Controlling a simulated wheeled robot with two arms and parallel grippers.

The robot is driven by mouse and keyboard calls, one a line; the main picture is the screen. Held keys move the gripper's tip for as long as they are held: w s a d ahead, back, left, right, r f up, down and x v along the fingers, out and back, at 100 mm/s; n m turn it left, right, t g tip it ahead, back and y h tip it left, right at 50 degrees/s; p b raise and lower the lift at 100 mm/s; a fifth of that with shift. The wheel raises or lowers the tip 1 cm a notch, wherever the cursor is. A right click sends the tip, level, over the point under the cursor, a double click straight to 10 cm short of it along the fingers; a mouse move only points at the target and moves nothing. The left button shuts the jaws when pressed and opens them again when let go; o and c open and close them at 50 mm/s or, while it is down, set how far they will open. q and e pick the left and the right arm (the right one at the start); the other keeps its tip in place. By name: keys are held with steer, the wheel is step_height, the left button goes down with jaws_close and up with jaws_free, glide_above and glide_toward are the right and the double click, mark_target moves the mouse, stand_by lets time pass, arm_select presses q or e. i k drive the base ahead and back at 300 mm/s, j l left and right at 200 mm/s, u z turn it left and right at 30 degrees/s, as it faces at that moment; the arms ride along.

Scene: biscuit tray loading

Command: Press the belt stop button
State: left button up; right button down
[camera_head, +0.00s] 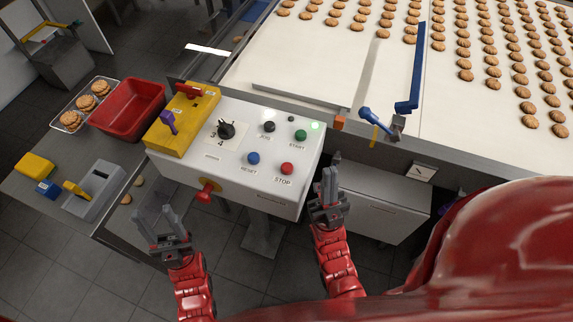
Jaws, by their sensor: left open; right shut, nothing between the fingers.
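The red stop button (287,168) sits at the lower right of the white control panel (240,188), with the label STOP under it. A blue reset button (253,158) is to its left, a green start button (300,135) above it and a black jog button (269,126) above the blue one. My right gripper (329,180) is shut and empty, just right of the panel and apart from the stop button in the picture. My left gripper (160,219) is open and empty, below and left of the panel.
A red emergency knob (208,190) sticks out of the panel's front. A rotary dial (226,130) and yellow box (181,120) are on the left. The belt (300,65) carries many biscuits behind. A blue lever (377,119) stands right. A red bin (128,108) is left.

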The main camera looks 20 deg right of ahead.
mark_target(288, 168)
steer(key=k+j+u, duration=0.5)
steer(key=k+j, duration=0.35)
